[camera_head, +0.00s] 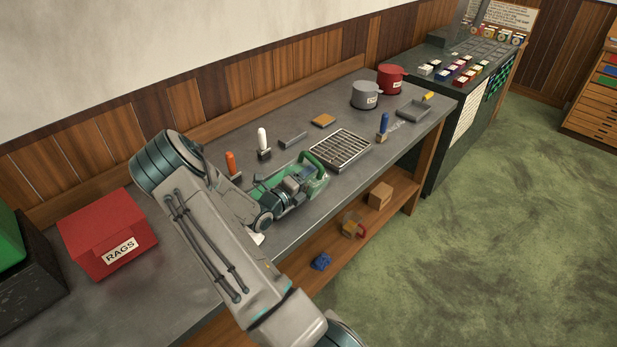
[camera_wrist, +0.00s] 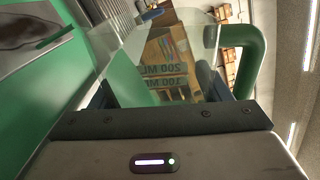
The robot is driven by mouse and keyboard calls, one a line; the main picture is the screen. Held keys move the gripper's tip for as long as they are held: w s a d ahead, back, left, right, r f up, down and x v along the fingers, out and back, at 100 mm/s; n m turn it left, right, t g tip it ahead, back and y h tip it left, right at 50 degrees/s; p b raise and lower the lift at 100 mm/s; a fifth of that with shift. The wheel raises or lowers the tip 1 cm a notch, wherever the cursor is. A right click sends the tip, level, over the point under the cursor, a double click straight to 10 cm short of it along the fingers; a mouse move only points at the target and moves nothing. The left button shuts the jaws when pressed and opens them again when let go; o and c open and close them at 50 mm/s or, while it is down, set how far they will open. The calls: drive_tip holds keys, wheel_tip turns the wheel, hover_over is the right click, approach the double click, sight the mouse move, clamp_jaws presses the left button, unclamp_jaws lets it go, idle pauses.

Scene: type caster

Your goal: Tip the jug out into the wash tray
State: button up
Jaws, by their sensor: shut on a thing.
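My gripper (camera_head: 299,183) is shut on a clear jug (camera_head: 317,186) with a green handle, above the right end of the green wash tray (camera_head: 256,194). In the wrist view the jug (camera_wrist: 203,40) fills the middle, its 200 ML and 100 ML marks reversed and its green handle (camera_wrist: 253,60) at the right. The jug looks tipped over; I cannot tell how far, or whether liquid is left in it. The tray's green wall (camera_wrist: 60,88) shows at the left of the wrist view. My arm hides part of the tray in the head view.
A metal grate (camera_head: 341,150) lies right of the jug. Orange (camera_head: 231,164) and white-handled (camera_head: 263,143) tools stand behind the tray. A red RAGS box (camera_head: 106,232) is at left. Grey (camera_head: 366,95) and red (camera_head: 391,79) pots stand at the back right. A lower shelf holds small items.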

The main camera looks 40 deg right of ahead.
sight(300, 163)
drive_tip(key=shift+w+r+n+p, duration=0.35)
drive_tip(key=shift+r+n+p, duration=0.35)
drive_tip(key=shift+p, duration=0.65)
drive_tip(key=shift+w+a+r+n+p, duration=0.1)
drive_tip(key=shift+w+r+n+p, duration=0.15)
drive_tip(key=shift+n+p, duration=0.4)
drive_tip(key=shift+w+r+n+p, duration=0.25)
drive_tip(key=shift+n+p, duration=0.3)
drive_tip(key=shift+p, duration=0.1)
idle(0.5)
drive_tip(key=shift+w+r+n, duration=0.15)
drive_tip(key=shift+w+n, duration=0.1)
drive_tip(key=shift+n, duration=0.35)
drive_tip(key=shift+w+r, duration=0.1)
drive_tip(key=shift+w+r+n, duration=0.15)
drive_tip(key=shift+w+n, duration=0.05)
drive_tip(key=shift+n, duration=0.3)
drive_tip(key=shift+w+r, duration=0.1)
drive_tip(key=shift+w, duration=0.05)
drive_tip(key=shift+w+a+n, duration=0.1)
drive_tip(key=shift+w+n, duration=0.05)
drive_tip(key=shift+n, duration=0.35)
drive_tip(key=shift+r, duration=0.1)
